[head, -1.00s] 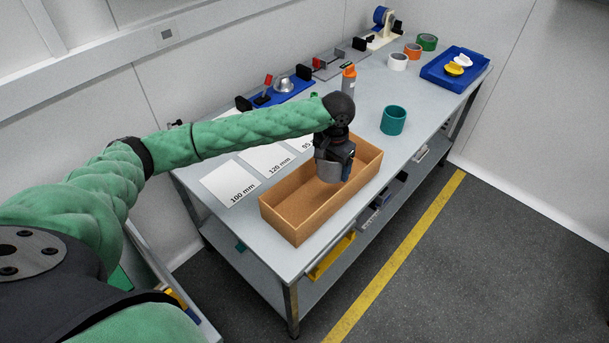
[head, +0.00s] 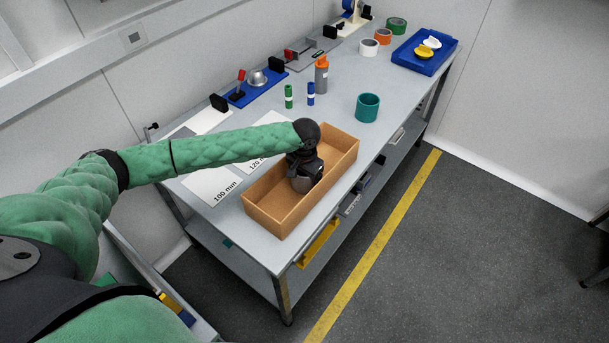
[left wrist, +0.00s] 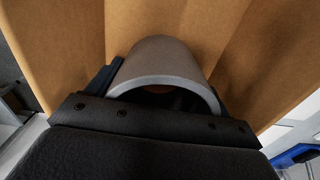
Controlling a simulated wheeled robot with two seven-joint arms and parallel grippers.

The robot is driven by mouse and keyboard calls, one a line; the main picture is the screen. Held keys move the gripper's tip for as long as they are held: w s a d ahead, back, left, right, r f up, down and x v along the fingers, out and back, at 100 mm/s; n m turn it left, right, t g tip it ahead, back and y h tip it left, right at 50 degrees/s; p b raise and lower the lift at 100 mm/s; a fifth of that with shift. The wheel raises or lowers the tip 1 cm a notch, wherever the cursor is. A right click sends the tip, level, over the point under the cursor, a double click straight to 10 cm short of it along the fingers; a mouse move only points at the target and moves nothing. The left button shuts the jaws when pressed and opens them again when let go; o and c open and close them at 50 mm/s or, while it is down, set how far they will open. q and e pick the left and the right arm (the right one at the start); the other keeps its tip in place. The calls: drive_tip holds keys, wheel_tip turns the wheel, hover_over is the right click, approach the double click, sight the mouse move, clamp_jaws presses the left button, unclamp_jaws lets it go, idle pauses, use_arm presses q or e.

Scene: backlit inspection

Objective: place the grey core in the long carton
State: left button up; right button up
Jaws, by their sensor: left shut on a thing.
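The long carton (head: 262,218) is an open brown box on the grey workbench; its inner walls fill much of the left wrist view (left wrist: 65,40). My left gripper (head: 305,180) is down inside the carton, towards its middle. It is shut on the grey core (left wrist: 160,62), a hollow cylinder that shows between the fingers in the left wrist view. In the head view the core (head: 302,185) is partly hidden by the gripper. Whether the core touches the carton floor cannot be told. My right gripper is not in view.
A teal ring (head: 367,108) stands right of the carton. Green (head: 288,97) and blue (head: 310,94) small cylinders and an orange-topped bottle (head: 321,76) stand behind it. A blue tray (head: 424,66) is at the far end. Bench space around the teal ring is clear.

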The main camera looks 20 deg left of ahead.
use_arm(q)
drive_tip(key=shift+f, duration=0.15)
drive_tip(key=o, duration=0.8)
drive_tip(key=shift+c, duration=0.2)
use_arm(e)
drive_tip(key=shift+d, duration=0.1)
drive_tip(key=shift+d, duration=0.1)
use_arm(q)
drive_tip(key=shift+r, duration=0.2)
drive_tip(key=shift+r+b, duration=2.25)
drive_tip(key=shift+r, duration=3.65)
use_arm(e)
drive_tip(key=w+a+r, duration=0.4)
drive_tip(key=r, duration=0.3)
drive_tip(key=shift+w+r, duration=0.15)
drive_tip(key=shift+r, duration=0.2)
